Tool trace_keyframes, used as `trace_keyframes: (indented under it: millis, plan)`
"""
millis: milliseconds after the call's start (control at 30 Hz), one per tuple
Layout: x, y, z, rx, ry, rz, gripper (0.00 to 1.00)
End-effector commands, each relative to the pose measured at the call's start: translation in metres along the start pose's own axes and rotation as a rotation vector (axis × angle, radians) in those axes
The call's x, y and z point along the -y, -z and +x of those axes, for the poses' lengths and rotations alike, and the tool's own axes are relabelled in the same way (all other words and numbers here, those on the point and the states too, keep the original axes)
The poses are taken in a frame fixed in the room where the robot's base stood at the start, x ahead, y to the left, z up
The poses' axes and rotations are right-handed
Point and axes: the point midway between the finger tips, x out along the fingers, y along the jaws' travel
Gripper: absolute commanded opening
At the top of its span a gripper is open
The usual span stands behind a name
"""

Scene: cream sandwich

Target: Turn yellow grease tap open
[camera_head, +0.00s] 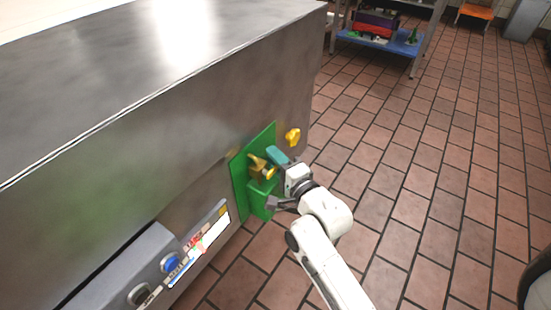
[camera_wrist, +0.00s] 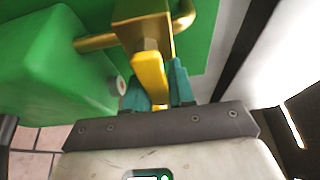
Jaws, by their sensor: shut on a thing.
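The yellow grease tap (camera_head: 258,166) sits on a green panel (camera_head: 239,186) on the side of the steel counter. In the wrist view its yellow handle (camera_wrist: 151,76) reaches down from a brass body (camera_wrist: 140,30). My gripper (camera_wrist: 158,92) has its teal fingers on either side of the yellow handle, shut on it. In the head view the gripper (camera_head: 272,163) is at the tap, and the fingers partly hide it.
A green box (camera_head: 262,195) is fixed below the tap, also close on the left in the wrist view (camera_wrist: 50,60). A yellow knob (camera_head: 293,137) is to the right on the counter side. A control panel with a blue knob (camera_head: 170,263) is at lower left. Tiled floor (camera_head: 430,170) is clear on the right.

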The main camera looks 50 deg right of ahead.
Motion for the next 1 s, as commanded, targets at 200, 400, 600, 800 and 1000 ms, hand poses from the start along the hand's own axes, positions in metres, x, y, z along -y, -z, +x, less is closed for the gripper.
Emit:
trace_keyframes:
  millis: [200, 400, 600, 800, 1000]
  plan:
    - [0.000, 0.000, 0.000, 0.000, -0.001, 0.000, 0.00]
    - [0.000, 0.000, 0.000, 0.000, 0.003, -0.010, 0.00]
    - [0.003, 0.000, 0.000, 0.000, 0.029, -0.073, 0.00]
    - [0.008, -0.002, 0.000, 0.003, 0.082, -0.203, 0.00]
    - [0.015, -0.005, -0.001, 0.006, 0.154, -0.373, 0.00]
